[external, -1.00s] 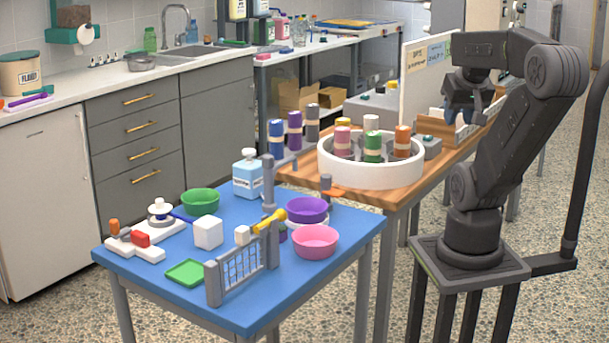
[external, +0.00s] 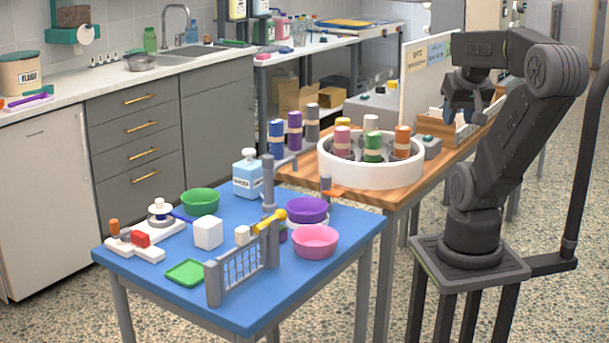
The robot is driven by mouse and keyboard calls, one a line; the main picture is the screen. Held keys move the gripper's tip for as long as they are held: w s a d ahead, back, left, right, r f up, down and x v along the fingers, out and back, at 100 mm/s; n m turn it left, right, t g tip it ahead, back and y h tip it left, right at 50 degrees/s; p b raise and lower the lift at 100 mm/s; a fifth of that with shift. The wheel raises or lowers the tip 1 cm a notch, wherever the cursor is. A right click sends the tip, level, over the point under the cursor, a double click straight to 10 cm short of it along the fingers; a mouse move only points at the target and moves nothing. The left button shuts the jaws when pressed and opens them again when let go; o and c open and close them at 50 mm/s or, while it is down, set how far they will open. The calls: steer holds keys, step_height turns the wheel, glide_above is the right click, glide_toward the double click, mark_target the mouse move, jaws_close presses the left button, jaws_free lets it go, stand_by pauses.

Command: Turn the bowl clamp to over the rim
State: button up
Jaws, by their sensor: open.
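A grey post with a flat orange arm (external: 333,193) stands at the blue table's back right edge, beside the purple bowl; it looks like the bowl clamp. The orange arm seems to point right, away from the bowl, but it is small here. The purple bowl (external: 306,209) sits on a white ring-like holder (external: 308,223). A pink bowl (external: 315,242) stands in front and a green bowl (external: 201,202) at the left. My gripper (external: 465,118) is open and empty, pointing down over the wooden table, far right of the bowls.
A grey gate with a yellow handle (external: 270,221) and a tall grey post (external: 268,186) stand left of the bowls. A soap bottle (external: 247,178) is behind.

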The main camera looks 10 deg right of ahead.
steer(key=shift+o, duration=0.7)
steer(key=shift+w+a+r, duration=0.1)
steer(key=shift+w+r, duration=0.1)
steer(key=shift+w, duration=0.15)
steer(key=shift+o, duration=0.8)
steer(key=w+a+r+n+g, duration=0.2)
steer(key=w+n, duration=0.3)
steer(key=w, duration=0.4)
steer(key=shift+w+a+r, duration=0.4)
steer(key=shift+a+r, duration=0.2)
steer(key=shift+a, duration=0.15)
steer(key=n+g+h, duration=0.2)
steer(key=n+g, duration=0.1)
steer(key=n, duration=0.5)
glide_above(326, 175)
steer(key=s+d, duration=0.5)
step_height(326, 175, down, 6)
steer(key=w+a+f+n+h, duration=0.3)
steer(key=w+a+f+n, duration=0.2)
steer(key=a+f, duration=0.5)
steer(key=shift+g+y, duration=0.3)
steer(key=x, duration=1.3)
steer(key=shift+s+f, duration=0.15)
steer(key=shift+f, duration=0.1)
steer(key=c, duration=0.9)
